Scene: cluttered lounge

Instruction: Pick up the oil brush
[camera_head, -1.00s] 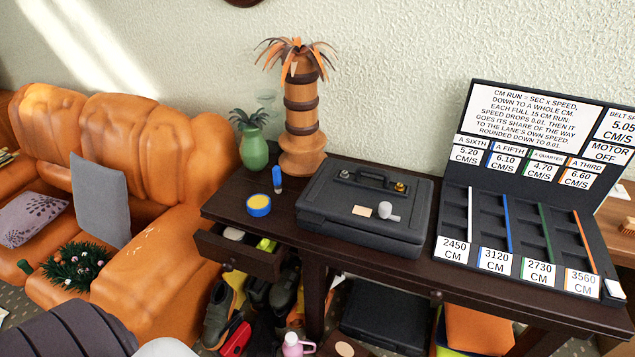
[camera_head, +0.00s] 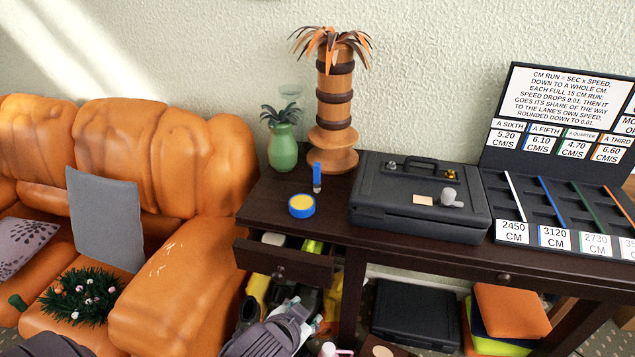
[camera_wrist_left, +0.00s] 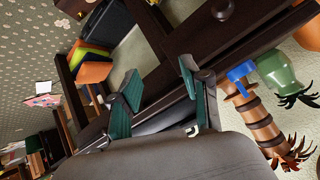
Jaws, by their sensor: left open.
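A small upright item with a blue top (camera_head: 317,171), which looks like the oil brush, stands on the dark table (camera_head: 345,215) beside a round blue tin with a yellow top (camera_head: 301,206). Blue also shows in the left wrist view (camera_wrist_left: 241,72), near the green vase; I cannot tell there whether it is brush or tin. My left gripper (camera_head: 302,314) is low in front of the table, below the open drawer. In the left wrist view its green fingers (camera_wrist_left: 158,85) are apart with nothing held between them. My right gripper is not in view.
A green vase (camera_head: 283,148) and a palm-shaped wooden ornament (camera_head: 335,110) stand behind the blue items. A black case (camera_head: 420,220) lies to their right. The drawer (camera_head: 285,263) juts out in front. An orange sofa (camera_head: 190,265) is at left.

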